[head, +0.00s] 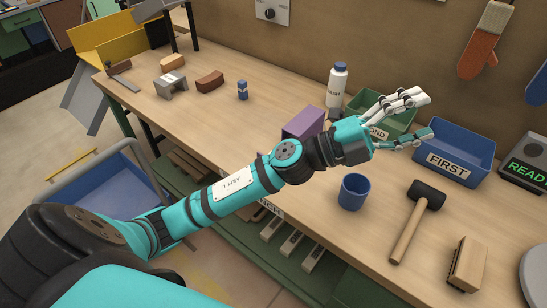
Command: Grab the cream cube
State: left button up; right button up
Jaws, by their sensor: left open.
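I cannot make out a clear cream cube in the head view. The nearest in colour is a small tan block (173,61) at the far left of the bench, and its shape is hard to tell. My left gripper (430,116) is open, with its fingers spread, over the right part of the bench. It is in front of the green bin (398,123) and beside the blue bin (460,141) marked FIRST, far from the tan block. Nothing shows between its fingers. My left arm hides part of the bench and part of the green bin. My right gripper is not in view.
A grey arch block (170,84), brown block (210,80) and small blue item (242,90) stand at left. A purple box (303,122), white bottle (337,86), blue cup (354,191), mallet (417,220) and brush (467,264) are nearer my arm. The bench's middle-left is clear.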

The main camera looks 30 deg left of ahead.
pick_arm(q)
notch_tip(320, 180, down, 10)
jog(key=a+m+g+y, duration=0.3)
jog(key=m+g+y, duration=0.4)
jog(key=m+g, duration=0.65)
jog(key=a+r+n+y, duration=0.1)
jog(key=a+n+y, duration=0.2)
jog(key=a+y, duration=1.6)
jog(key=a+f+h, duration=0.2)
jog(key=f, duration=0.1)
jog(key=a+f+h, duration=0.2)
jog(key=f, duration=0.2)
jog(key=a+f+h+p, duration=0.1)
jog(key=a+f+h, duration=0.1)
jog(key=f+h, duration=0.1)
jog(key=shift+w+a+f, duration=0.15)
jog(key=shift+w+a, duration=0.1)
jog(key=shift+f, duration=0.6)
notch_tip(320, 180, down, 4)
jog(key=shift+w+d+f+p, duration=0.1)
jog(key=shift+w+d+p, duration=0.05)
jog(key=shift+p, duration=0.8)
jog(key=shift+f, duration=0.5)
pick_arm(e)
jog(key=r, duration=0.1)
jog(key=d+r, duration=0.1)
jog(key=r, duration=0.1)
